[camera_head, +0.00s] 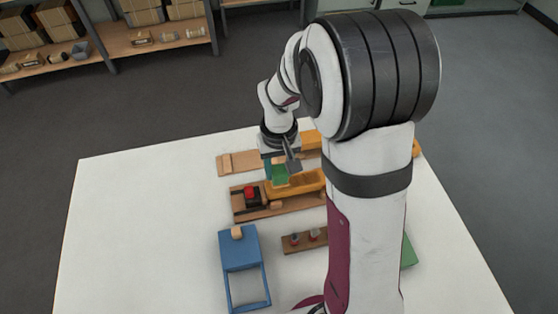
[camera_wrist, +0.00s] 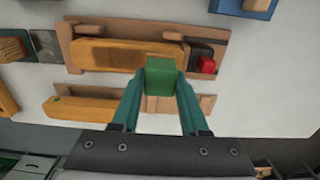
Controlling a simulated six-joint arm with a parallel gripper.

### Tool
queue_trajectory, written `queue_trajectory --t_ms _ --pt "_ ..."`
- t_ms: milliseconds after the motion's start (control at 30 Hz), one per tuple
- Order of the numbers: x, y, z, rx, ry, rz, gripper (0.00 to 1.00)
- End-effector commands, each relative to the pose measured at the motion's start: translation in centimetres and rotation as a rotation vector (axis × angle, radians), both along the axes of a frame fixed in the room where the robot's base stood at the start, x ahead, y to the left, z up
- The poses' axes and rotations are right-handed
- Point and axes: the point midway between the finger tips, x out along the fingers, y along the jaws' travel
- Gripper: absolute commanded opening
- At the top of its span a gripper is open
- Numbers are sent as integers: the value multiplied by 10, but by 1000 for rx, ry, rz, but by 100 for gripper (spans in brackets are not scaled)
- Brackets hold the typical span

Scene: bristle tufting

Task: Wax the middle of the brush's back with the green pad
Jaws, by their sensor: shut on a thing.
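The brush shows its long yellow-orange wooden back (camera_head: 305,183), lying in a brown wooden holder (camera_head: 237,216). In the wrist view the brush's back (camera_wrist: 115,53) lies lengthwise in the holder (camera_wrist: 75,27). My gripper (camera_head: 280,170) is shut on the green pad (camera_head: 280,178). In the wrist view the green pad (camera_wrist: 160,77) sits between the teal fingertips of my gripper (camera_wrist: 161,88). The pad appears by the brush's right end in that view. I cannot tell whether it touches the brush. My arm hides part of the brush in the head view.
A red button (camera_head: 249,191) on a black block sits at the holder's end. Another orange wooden piece (camera_wrist: 85,107) with a green spot lies alongside. A blue stand (camera_head: 240,248) and a brown rack (camera_head: 290,243) stand nearer. The table's left side is clear.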

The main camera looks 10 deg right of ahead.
Motion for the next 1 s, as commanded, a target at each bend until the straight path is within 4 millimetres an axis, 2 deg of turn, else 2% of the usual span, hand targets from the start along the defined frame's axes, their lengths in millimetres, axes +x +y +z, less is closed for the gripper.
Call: queue_trajectory --t_ms 133,233,567,1000 --pt "-1 0 -19 -1 4 1 0" --pt "0 -10 -15 0 -1 -2 0" --pt "0 -40 -19 0 0 -1 0" --pt "0 -1 -19 0 0 4 0"
